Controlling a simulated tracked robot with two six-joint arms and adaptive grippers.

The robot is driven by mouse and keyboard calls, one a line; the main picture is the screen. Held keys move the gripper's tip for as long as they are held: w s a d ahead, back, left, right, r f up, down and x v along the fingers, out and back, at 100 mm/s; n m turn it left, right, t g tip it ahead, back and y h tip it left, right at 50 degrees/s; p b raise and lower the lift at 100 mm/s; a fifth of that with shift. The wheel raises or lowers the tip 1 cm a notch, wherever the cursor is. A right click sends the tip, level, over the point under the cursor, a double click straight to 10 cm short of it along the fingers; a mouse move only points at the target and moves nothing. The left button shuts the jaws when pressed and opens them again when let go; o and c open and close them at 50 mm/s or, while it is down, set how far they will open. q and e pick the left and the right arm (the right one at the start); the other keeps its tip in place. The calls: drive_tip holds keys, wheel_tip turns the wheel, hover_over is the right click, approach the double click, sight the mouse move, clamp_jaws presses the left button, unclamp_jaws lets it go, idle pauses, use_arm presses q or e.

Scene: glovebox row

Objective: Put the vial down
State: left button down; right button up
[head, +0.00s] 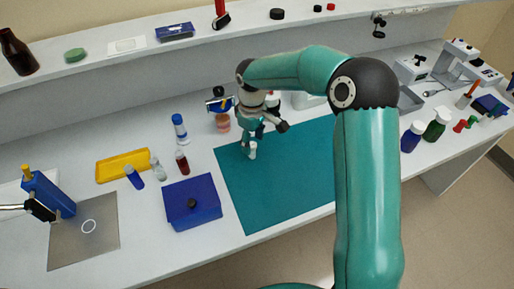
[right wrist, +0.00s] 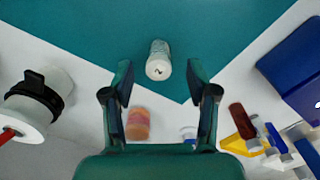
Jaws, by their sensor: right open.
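A small white vial (head: 252,148) stands on the teal mat (head: 285,185) near its upper left part. It also shows in the right wrist view (right wrist: 158,62), where it looks upright near the mat's corner. My right gripper (head: 262,130) is above and beside it in the head view. In the right wrist view my right gripper (right wrist: 158,74) has its two fingers spread, with the vial in the gap between the fingertips or just beyond it. Neither finger visibly touches the vial. My left gripper is not in view.
A blue box (head: 192,202), a dark red vial (head: 182,162) and a yellow tray (head: 123,165) stand left of the mat. A pink-orange jar (right wrist: 138,124) is close to the left finger. Blue and green bottles (head: 436,124) stand at right. Much of the mat is bare.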

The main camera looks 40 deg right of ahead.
wheel_tip(320, 180, down, 2)
drive_tip(key=shift+c, duration=0.2)
clamp_jaws()
drive_tip(key=shift+r, duration=0.15)
